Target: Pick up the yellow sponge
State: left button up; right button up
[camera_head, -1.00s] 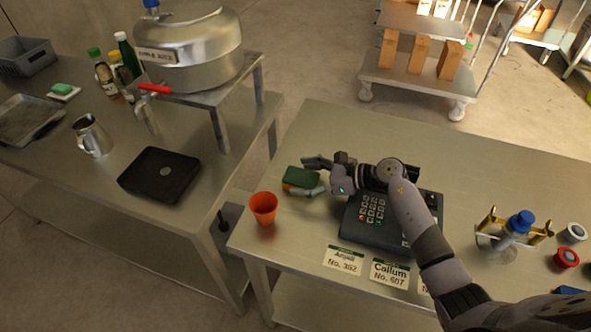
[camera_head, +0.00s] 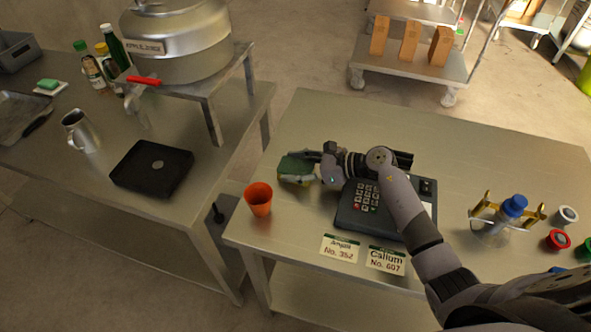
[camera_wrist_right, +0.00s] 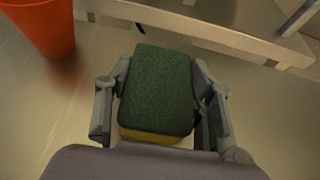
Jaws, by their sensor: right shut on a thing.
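The sponge (camera_head: 294,168) has a green scouring top and a yellow underside. It is on or just above the right steel table, behind the orange cup. My right gripper (camera_head: 303,169) is shut on it. In the right wrist view the sponge (camera_wrist_right: 157,92) sits between the two fingers, one against each side, green face toward the camera, with a yellow strip at its near edge. Whether it is clear of the tabletop is hard to tell. My left gripper is not in view.
An orange cup (camera_head: 259,199) stands close in front of the sponge, near the table's left edge. A dark keypad device (camera_head: 366,203) lies under my right forearm. Name cards (camera_head: 340,249) lie at the front edge. The table behind my arm is clear.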

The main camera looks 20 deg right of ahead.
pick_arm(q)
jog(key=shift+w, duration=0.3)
pick_arm(e)
jog(key=shift+r, duration=0.1)
